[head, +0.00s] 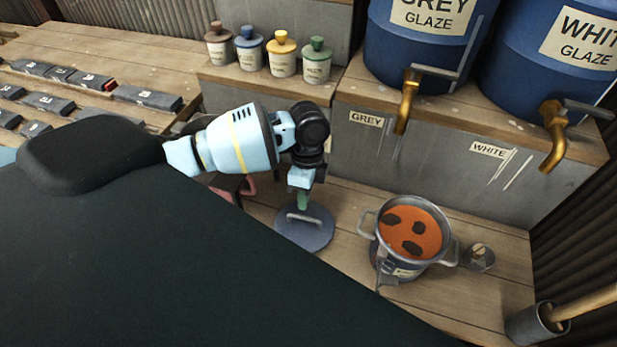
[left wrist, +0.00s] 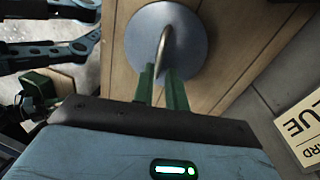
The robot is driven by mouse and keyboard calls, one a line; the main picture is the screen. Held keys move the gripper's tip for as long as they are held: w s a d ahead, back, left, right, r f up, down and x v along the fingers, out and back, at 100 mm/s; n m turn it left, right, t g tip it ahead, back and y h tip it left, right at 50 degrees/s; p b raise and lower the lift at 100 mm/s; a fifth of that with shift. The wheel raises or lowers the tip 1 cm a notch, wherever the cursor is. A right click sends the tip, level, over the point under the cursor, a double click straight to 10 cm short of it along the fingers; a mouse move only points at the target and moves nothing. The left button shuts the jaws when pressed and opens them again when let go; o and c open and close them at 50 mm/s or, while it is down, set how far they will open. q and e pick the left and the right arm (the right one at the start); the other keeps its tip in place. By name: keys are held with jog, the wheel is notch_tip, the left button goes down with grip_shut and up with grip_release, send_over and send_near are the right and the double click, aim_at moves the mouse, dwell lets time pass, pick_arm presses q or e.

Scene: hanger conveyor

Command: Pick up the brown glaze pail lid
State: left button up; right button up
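A round grey lid (head: 304,240) with an arched metal handle lies on the wooden planks, left of an open metal pail (head: 402,268). The pail holds orange-brown glaze with dark patches. My left gripper (head: 303,205) is right over the lid, fingers pointing down at the handle. In the left wrist view the lid (left wrist: 160,45) lies beyond the green fingers (left wrist: 162,85). Their tips are on either side of the near part of the handle, with a narrow gap between them. I cannot tell whether they press on it. My right gripper does not show.
Blue grey-glaze (head: 420,40) and white-glaze (head: 545,60) barrels with brass taps stand on a ledge behind the pail. Several small lidded jars (head: 283,58) are at the back. A grey cup (head: 538,325) with a wooden handle is at lower right.

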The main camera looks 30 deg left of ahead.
aim_at(304, 217)
pick_arm(q)
jog(key=shift+s+d+f, duration=0.1)
jog(key=shift+s+f, duration=0.1)
jog(key=shift+f, duration=1.05)
jog(key=shift+s+d+f, duration=0.15)
jog(key=shift+s+f, duration=0.1)
jog(key=shift+f, duration=0.95)
jog(key=shift+s+d+f, duration=0.1)
jog(key=shift+s+f, duration=0.1)
jog(key=shift+f, duration=1.05)
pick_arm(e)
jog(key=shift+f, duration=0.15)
pick_arm(q)
jog(key=shift+c, duration=0.2)
grip_shut()
jog(key=shift+r, duration=0.2)
jog(key=shift+r, duration=0.25)
notch_tip(304, 217, up, 3)
jog(key=shift+r, duration=0.1)
jog(key=s+d+r, duration=0.1)
jog(key=s+d, duration=0.9)
jog(key=s, duration=0.2)
jog(key=shift+d+p, duration=0.35)
jog(key=shift+p, duration=0.05)
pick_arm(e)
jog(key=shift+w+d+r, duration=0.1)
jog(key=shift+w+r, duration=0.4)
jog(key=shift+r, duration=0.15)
